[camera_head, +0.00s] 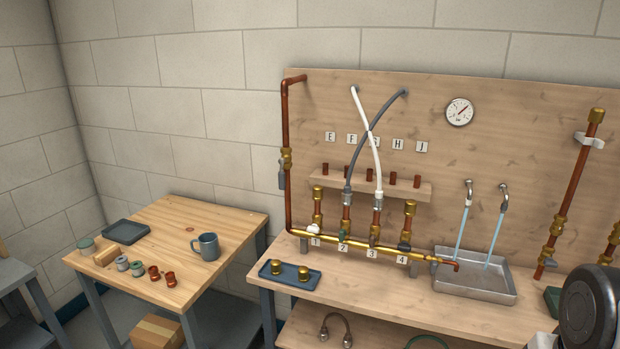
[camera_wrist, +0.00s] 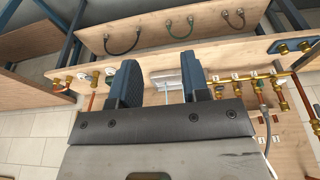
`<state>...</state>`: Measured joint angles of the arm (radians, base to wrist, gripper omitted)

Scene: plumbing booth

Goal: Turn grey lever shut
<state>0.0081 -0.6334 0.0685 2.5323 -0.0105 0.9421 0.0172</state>
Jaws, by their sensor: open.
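A grey lever (camera_head: 282,175) hangs down beside the brass valve (camera_head: 287,158) on the left copper riser, roughly in line with the pipe. On the brass manifold (camera_head: 356,245), valve 1 has a white handle (camera_head: 314,229), valve 2 a green one (camera_head: 343,233), and valve 4 a dark one (camera_head: 404,247) whose exact shade is hard to tell. My gripper (camera_wrist: 160,62) is open and empty in the wrist view, which looks upside down. The manifold shows there to the right of the fingers (camera_wrist: 240,78), apart from them. The gripper does not show in the head view.
Light blue streams run from two spouts into a metal basin (camera_head: 449,282). A white hose (camera_head: 361,115) and a grey hose (camera_head: 385,115) cross above the manifold. A blue tray (camera_head: 263,271) holds brass caps. A side table (camera_head: 185,283) holds a mug (camera_head: 206,246). A gauge (camera_head: 459,111) hangs on the board.

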